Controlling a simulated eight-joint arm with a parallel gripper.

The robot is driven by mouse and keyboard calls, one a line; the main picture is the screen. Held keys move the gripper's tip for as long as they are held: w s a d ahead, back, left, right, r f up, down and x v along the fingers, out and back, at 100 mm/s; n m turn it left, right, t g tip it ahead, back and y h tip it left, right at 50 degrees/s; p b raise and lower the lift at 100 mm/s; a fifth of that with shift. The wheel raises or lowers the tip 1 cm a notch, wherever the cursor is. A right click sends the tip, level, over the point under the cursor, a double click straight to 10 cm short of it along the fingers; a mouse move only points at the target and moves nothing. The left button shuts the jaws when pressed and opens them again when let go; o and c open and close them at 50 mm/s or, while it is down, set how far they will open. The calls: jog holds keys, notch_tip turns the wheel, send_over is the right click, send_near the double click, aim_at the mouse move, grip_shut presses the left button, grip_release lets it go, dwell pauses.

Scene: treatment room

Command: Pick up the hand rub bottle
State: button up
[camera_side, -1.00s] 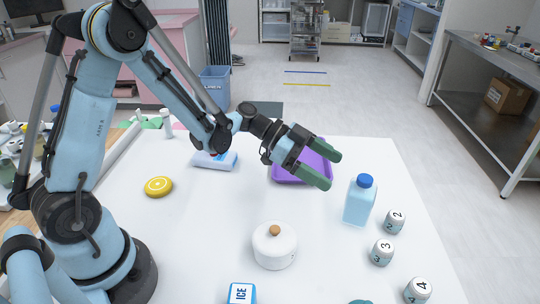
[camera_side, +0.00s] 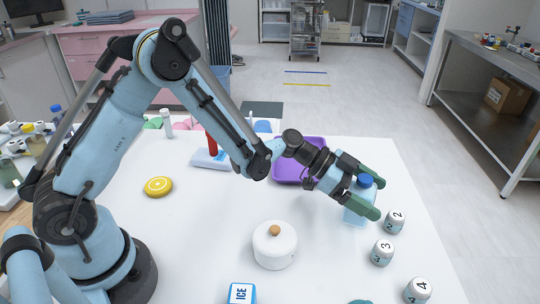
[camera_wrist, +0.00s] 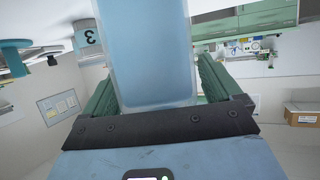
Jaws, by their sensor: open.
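The hand rub bottle (camera_side: 356,216), light blue with a darker blue cap (camera_side: 365,181), stands upright on the white table, right of centre. My gripper (camera_side: 378,195) is open around it, with one green finger on the far side and one on the near side. The fingers and wrist hide much of the bottle in the side view. In the wrist view the bottle (camera_wrist: 148,50) fills the space between the two fingers of my gripper (camera_wrist: 157,80); I cannot tell whether either finger touches it.
Several numbered jars stand close right of the bottle, the nearest marked 2 (camera_side: 394,222). A white lidded pot (camera_side: 275,247) stands in front to the left. A purple tray (camera_side: 290,173) lies behind. The table's right edge is near the jars.

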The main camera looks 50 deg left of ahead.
jog(key=c, duration=1.4)
jog(key=shift+o, duration=0.2)
jog(key=shift+r, duration=0.1)
